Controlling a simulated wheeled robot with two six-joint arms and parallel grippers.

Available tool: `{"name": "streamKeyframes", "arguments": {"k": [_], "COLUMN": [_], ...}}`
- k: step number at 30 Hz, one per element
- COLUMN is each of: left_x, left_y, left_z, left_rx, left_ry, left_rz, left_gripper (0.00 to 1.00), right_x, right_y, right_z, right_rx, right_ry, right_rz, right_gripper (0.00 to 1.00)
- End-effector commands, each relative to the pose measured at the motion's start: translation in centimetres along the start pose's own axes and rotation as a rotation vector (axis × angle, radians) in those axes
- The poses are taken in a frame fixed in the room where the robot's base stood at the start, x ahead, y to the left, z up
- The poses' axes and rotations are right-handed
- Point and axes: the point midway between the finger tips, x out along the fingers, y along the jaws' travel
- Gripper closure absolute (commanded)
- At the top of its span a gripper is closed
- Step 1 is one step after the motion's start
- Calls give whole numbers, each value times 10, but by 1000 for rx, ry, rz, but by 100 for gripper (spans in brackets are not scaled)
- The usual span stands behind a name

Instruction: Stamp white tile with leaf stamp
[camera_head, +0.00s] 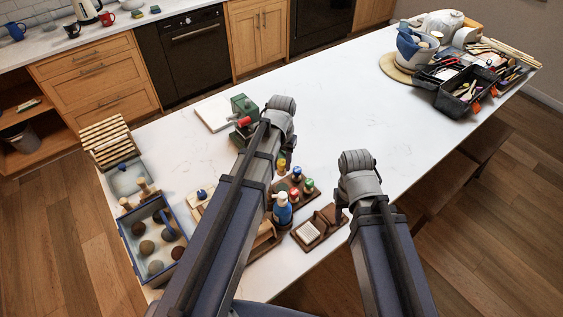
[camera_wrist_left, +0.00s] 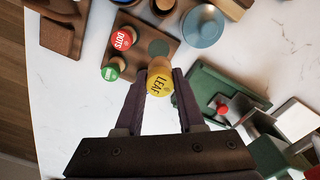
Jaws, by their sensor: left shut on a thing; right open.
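My left gripper (camera_wrist_left: 158,88) is shut on the yellow-topped leaf stamp (camera_wrist_left: 161,82), marked LEAF, at the edge of the brown stamp rack (camera_wrist_left: 136,28). I cannot tell whether the stamp is clear of the rack. In the head view, the left gripper (camera_head: 279,113) is partly hidden by its arm, above a yellow top (camera_head: 281,164). A pale square piece (camera_head: 308,232) lies in a small wooden tray, and a flat white slab (camera_head: 211,112) lies by the green press; I cannot tell which is the tile. My right gripper (camera_head: 341,216) is open and empty beside the small tray.
The rack also holds the red DOTS stamp (camera_wrist_left: 122,38) and a green stamp (camera_wrist_left: 109,73). A blue-and-white bottle (camera_head: 282,209) stands beside it. The green press (camera_head: 243,110) is behind the left arm. A toolbox (camera_head: 455,101) is far right; the table middle is clear.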

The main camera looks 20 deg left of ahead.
Motion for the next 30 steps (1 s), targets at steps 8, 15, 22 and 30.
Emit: {"name": "streamKeyframes", "arguments": {"k": [8,15,22,30], "left_x": [16,18,32,60], "left_y": [0,0,0,0], "left_z": [0,0,0,0], "left_rx": [16,17,17,17], "left_ry": [0,0,0,0], "left_rz": [0,0,0,0], "left_gripper": [100,100,100,100], "right_x": [16,18,31,59], "right_y": [-1,-2,-3,-5], "right_z": [-1,-1,-2,-4], "right_rx": [-2,-3,-4,-5], "right_ry": [1,1,1,1], "right_rz": [1,1,1,1], "right_gripper": [50,50,50,50]}}
